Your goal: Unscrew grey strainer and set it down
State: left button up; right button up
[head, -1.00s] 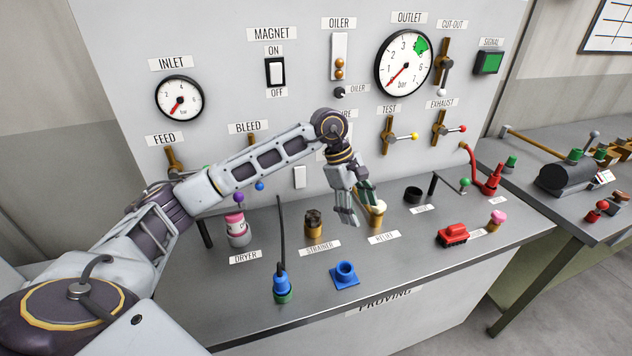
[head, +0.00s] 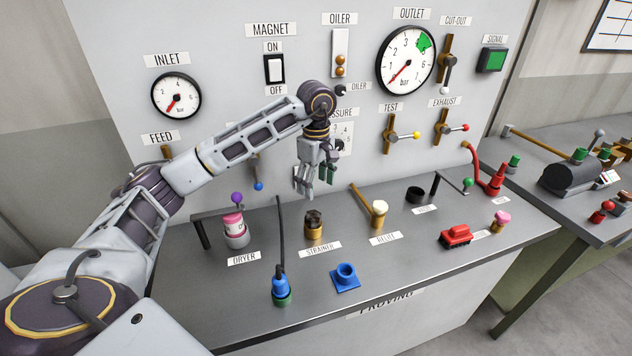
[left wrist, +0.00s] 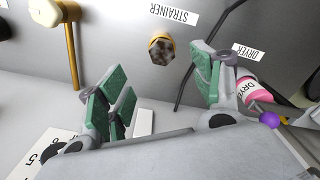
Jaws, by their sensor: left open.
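The strainer (head: 314,222) stands upright on the bench behind its STRAINER label, with a dark grey-brown top in a brass-coloured seat. In the left wrist view the strainer (left wrist: 161,50) shows beyond the fingers, in the gap between them. My left gripper (head: 316,184) is open and empty, above and behind the strainer and apart from it. Its green finger pads (left wrist: 160,92) show in the left wrist view. My right gripper is not in view.
The pink-and-white dryer (head: 235,228) stands left of the strainer, the cream-topped relief part (head: 379,212) to its right. A blue fitting with a tall dark rod (head: 281,284) and a blue square socket (head: 345,276) stand in front. The gauge panel (head: 215,50) rises behind.

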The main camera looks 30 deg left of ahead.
aim_at(316, 217)
pick_arm(q)
notch_tip(316, 217, down, 12)
jog(key=shift+r+p, duration=0.2)
jog(key=shift+p, duration=0.4)
jog(key=shift+f, duration=0.95)
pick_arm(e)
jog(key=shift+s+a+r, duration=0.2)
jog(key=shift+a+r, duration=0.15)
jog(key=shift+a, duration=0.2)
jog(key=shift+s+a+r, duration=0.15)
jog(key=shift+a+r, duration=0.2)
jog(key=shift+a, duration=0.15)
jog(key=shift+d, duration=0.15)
